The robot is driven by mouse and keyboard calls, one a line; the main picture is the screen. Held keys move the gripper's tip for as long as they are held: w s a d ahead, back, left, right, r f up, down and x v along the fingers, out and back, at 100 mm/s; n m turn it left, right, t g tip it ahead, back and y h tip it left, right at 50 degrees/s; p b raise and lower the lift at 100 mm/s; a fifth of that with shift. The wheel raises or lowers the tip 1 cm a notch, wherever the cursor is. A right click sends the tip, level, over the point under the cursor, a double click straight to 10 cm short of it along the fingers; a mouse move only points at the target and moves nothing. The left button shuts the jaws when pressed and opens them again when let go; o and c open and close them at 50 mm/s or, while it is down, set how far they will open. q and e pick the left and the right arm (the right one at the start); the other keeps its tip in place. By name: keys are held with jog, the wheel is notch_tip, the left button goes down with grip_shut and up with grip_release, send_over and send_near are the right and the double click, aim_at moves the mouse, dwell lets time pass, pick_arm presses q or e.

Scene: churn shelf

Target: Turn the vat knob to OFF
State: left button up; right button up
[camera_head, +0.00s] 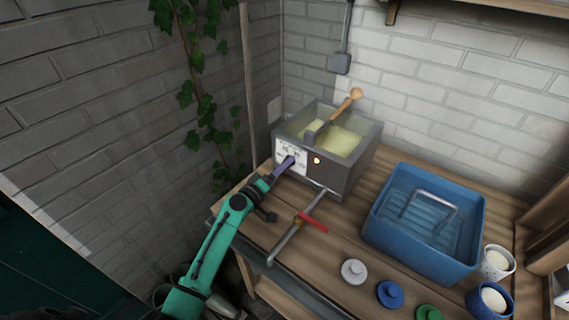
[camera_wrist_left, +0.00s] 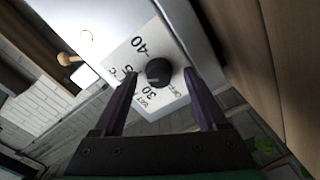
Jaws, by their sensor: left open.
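The grey vat (camera_head: 335,180) stands on the wooden bench against the wall, with pale yellow contents and a wooden-handled tool in it. Its white dial plate is on the front left face. In the left wrist view the black vat knob (camera_wrist_left: 159,72) sits on the plate, with markings such as 30 and 40 around it; the small lettering is hard to read. My left gripper (camera_head: 287,165) is at the plate. In the left wrist view its two purple fingers (camera_wrist_left: 162,85) are open, one on each side of the knob, with gaps visible. My right gripper is not in view.
A pipe with a red-handled valve (camera_head: 312,222) runs from the vat's front over the bench. A blue tub (camera_head: 425,262) stands right of it. White, blue and green lids and cups lie near the front right. Ivy hangs on the left wall.

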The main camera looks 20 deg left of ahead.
pick_arm(q)
jog(key=shift+w+d, duration=0.15)
jog(key=shift+w, duration=0.2)
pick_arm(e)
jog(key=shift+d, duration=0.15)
pick_arm(q)
jog(key=shift+c, duration=0.3)
grip_shut()
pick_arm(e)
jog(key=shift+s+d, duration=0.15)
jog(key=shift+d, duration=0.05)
